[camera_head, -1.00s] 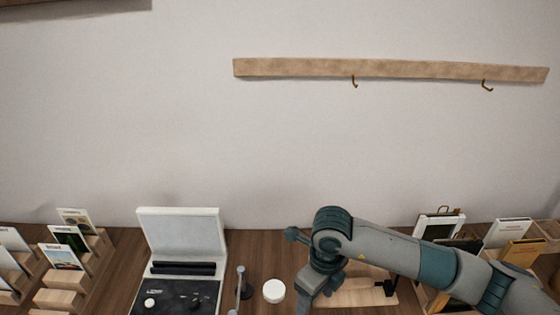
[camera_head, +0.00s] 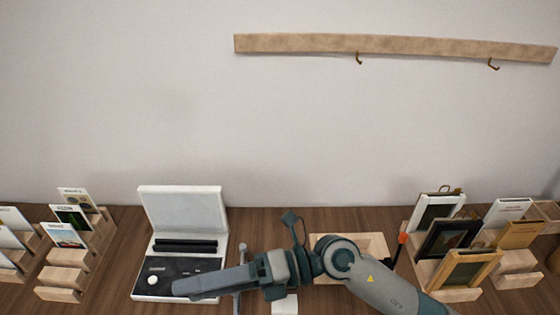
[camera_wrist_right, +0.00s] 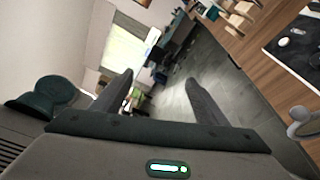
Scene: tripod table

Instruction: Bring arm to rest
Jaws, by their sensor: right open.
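My right arm comes in from the lower right in the head view, and its gripper (camera_head: 215,281) points left over the front of the open white case. In the right wrist view the two fingers of this gripper (camera_wrist_right: 160,92) stand apart with nothing between them. Beyond them are the grey floor and a bright window. My left gripper is not in view.
The open white case (camera_head: 183,208) with a black inside stands below and behind the gripper. Tiered wooden card racks (camera_head: 62,283) stand at the left. Frames in a wooden rack (camera_head: 459,294) stand at the right. A hook rail (camera_head: 400,45) is on the wall.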

